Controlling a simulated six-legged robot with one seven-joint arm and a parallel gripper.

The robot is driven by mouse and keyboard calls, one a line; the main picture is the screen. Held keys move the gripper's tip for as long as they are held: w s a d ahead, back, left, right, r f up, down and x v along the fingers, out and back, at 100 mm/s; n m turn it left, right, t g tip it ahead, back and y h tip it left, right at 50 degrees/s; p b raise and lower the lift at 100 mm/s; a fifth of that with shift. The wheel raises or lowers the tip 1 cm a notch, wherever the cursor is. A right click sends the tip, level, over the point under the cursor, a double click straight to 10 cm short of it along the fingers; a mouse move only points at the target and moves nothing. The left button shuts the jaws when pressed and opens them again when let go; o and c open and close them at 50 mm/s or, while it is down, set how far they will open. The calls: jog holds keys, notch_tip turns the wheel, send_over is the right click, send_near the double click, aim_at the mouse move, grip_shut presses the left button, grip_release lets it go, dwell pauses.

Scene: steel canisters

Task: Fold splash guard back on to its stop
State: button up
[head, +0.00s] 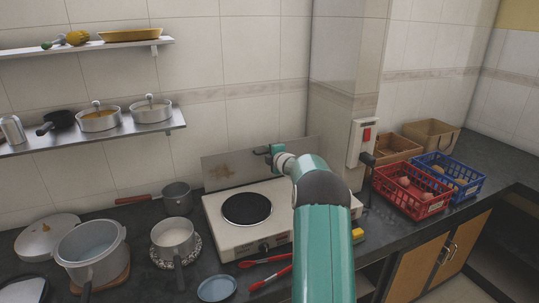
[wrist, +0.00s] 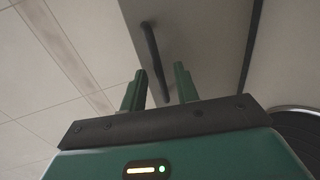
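The splash guard (head: 228,169) is a grey metal panel with a brown stain, standing raised along the back of the white hotplate (head: 228,218). Its exact tilt and its stop cannot be made out. In the wrist view the guard (wrist: 196,30) carries a dark bar-like handle (wrist: 152,50). My gripper (head: 268,153) is at the upper middle of the guard, and my arm covers the guard's right part. In the wrist view my gripper (wrist: 158,88) is open, with a finger on each side of the handle's lower end. I cannot tell whether either finger touches it.
A black burner plate (head: 247,208) lies in front of the guard. A saucepan (head: 177,198) stands left of the hotplate, with more pots nearby. A wall switch box (head: 361,142) and a red crate (head: 410,190) are on the right. Red-handled utensils (head: 264,262) lie in front.

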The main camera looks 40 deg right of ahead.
jog(key=shift+w, duration=0.1)
grip_shut()
